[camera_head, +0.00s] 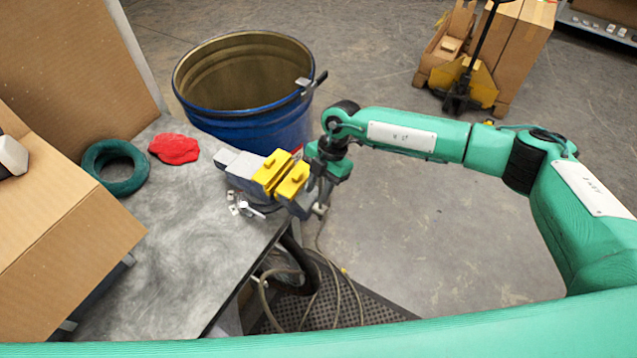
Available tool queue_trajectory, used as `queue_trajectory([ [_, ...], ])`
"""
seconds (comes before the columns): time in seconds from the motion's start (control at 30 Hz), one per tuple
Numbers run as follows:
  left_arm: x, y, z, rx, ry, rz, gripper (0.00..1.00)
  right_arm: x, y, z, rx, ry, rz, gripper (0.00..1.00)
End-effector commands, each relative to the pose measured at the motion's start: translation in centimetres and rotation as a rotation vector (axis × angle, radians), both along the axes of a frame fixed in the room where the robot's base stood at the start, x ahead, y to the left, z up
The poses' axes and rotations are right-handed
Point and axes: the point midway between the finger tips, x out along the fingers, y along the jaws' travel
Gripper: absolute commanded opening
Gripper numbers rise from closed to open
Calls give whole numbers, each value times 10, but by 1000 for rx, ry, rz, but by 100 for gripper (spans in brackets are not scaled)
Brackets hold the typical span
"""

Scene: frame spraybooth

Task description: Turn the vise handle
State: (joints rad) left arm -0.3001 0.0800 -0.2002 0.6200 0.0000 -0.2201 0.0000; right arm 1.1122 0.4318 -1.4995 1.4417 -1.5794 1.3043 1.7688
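The vise (240,171) is grey-blue with yellow jaw covers (283,173). It sits at the right corner of the grey metal table. Part of its handle (320,209) seems to show as a small metal piece at its right end. My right arm comes in from the right, and its gripper (320,190) points down at the vise's right end, close to that piece. The fingers are small and partly hidden, so I cannot tell whether they are open or shut on the handle. My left gripper is not in view.
A blue drum (250,125) stands behind the table corner. A red cloth (174,149), a dark green ring (115,167) and a cardboard box (65,225) are on the table (185,255). Hoses (310,290) hang below the table edge. The floor at right is open.

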Motion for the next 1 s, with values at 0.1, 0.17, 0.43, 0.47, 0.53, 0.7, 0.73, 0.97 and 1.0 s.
queue_trajectory([
  [0.1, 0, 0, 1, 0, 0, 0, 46, -1, 1, -2, 0, 0, 1, 33],
  [0.17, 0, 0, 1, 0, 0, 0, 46, -1, 1, -2, 1, -1, 1, 33],
  [0.43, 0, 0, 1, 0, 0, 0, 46, 0, 1, -2, 1, -1, 1, 5],
  [0.47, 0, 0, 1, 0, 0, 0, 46, 0, 1, -2, 1, -1, 1, 0],
  [0.53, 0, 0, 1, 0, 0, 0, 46, 0, 1, -2, 1, -1, 1, 0],
  [0.7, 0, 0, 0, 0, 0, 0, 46, 0, 1, -2, 2, 1, 0, 0],
  [0.73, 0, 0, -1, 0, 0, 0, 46, 0, 0, -2, 4, 2, 0, 0],
  [0.97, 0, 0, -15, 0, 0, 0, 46, 7, -4, -5, 41, 54, -3, 0],
  [1.0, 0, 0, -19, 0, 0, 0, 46, 10, -6, -6, 55, 71, -5, 0],
])
